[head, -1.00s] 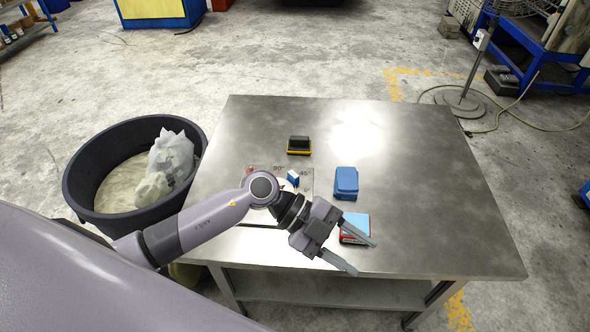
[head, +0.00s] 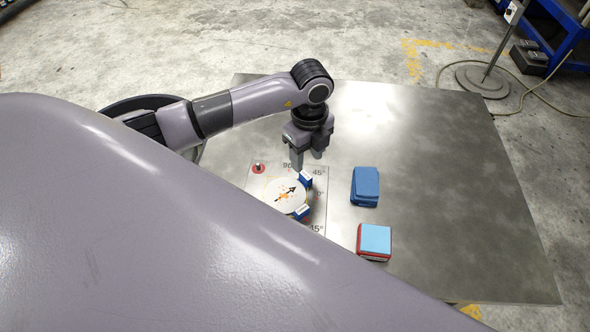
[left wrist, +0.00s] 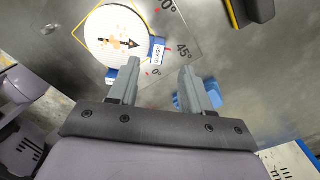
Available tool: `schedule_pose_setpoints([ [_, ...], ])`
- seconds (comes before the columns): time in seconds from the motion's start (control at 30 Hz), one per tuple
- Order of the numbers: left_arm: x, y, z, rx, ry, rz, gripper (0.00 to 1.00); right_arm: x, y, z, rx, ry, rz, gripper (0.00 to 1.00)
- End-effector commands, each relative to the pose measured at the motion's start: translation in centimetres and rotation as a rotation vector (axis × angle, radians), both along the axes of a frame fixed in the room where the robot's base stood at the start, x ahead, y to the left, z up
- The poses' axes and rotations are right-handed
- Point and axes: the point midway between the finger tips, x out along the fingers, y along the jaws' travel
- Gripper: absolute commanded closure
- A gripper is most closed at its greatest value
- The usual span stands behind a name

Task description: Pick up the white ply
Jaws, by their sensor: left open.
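The white ply (head: 284,194) is a round white disc with a black arrow and orange marks. It lies on a flat angle-marked plate (head: 316,226) at the table's left side, partly cut off by my body in the head view. The ply also shows in the left wrist view (left wrist: 105,30), at upper left. My left gripper (head: 306,162) points down just behind the ply, above the table. Its two fingers (left wrist: 160,68) are apart with nothing between them. Small blue blocks (head: 305,181) sit at the ply's edge; one reads GLASS (left wrist: 157,51). My right gripper is not seen.
A blue object (head: 365,187) and a light-blue-topped red block (head: 375,240) stand right of the plate. A red-based pin (head: 258,168) is on the plate's far left corner. A black and yellow block (left wrist: 255,10) shows in the wrist view. The table's right side is clear.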

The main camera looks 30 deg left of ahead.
Motion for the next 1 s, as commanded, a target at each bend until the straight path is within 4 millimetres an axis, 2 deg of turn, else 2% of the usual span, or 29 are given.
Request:
schedule_pose_setpoints([
  [0.33,-0.4,-0.1,-4.9,-0.003,0.003,-0.001,0.51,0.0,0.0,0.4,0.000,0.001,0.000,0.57],
  [0.47,-0.3,-0.1,-5.7,-0.004,0.001,-0.003,0.51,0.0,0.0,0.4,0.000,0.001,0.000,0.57],
  [0.67,-0.3,-0.1,-5.8,-0.004,0.000,-0.004,0.51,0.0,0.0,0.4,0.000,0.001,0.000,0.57],
  [0.77,-0.3,-0.1,-5.8,-0.004,0.000,-0.004,0.80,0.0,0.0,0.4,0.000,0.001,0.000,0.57],
  [0.8,-0.3,-0.1,-5.7,-0.004,0.000,-0.004,0.93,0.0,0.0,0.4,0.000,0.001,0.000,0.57],
  [0.83,-0.3,-0.1,-5.7,-0.004,0.000,-0.004,1.00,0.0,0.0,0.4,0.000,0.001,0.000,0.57],
  [1.0,-0.3,-0.1,-5.7,-0.004,0.000,-0.003,1.00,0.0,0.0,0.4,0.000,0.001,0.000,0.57],
])
